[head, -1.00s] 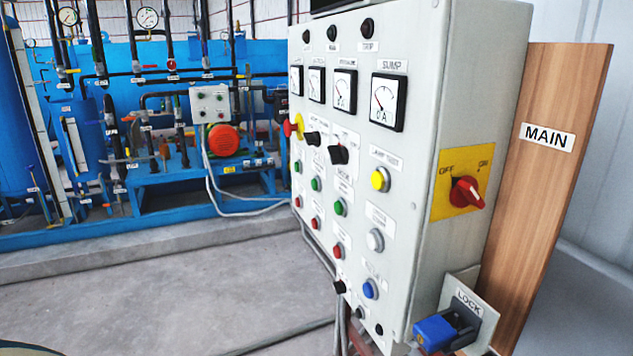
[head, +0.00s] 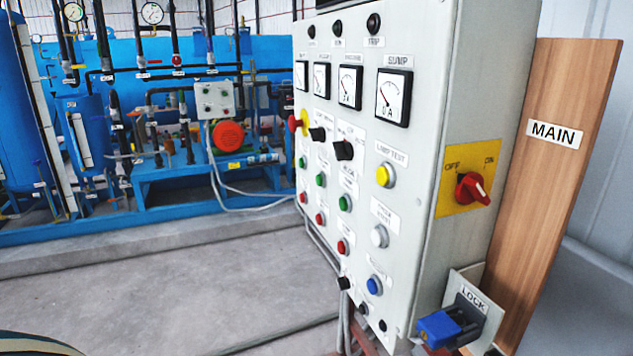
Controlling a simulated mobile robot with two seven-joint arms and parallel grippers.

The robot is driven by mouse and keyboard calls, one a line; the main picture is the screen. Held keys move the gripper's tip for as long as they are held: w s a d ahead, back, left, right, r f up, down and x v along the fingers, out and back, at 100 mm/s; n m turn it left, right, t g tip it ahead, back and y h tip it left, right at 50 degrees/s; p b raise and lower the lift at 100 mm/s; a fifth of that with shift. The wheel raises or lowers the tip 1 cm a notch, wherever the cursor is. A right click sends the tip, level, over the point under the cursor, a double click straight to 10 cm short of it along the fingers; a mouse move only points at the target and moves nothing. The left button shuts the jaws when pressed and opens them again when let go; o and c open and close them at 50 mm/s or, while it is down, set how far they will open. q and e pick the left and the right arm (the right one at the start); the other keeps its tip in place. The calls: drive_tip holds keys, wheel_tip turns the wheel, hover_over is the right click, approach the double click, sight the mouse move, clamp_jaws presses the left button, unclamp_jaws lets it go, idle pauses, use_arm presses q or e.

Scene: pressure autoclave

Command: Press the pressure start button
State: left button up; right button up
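A grey control panel (head: 408,262) stands close on the right, its front covered with buttons. A white button (head: 379,236) has a small two-line label above it, too blurred to read surely. A yellow button (head: 385,175) labelled lamp test is above it, and a blue button (head: 374,285) is below. Green buttons (head: 344,202) and red buttons (head: 342,246) sit in columns to the left. I cannot tell for certain which one is the pressure start button. Neither of my grippers is in view, and nothing touches the panel.
A red rotary switch (head: 473,189) on a yellow plate and a blue padlock (head: 438,328) are on the panel's right side. A wooden board (head: 545,200) marked MAIN stands behind. Blue tanks and pipework (head: 85,140) fill the back left. The concrete floor (head: 180,290) between is clear.

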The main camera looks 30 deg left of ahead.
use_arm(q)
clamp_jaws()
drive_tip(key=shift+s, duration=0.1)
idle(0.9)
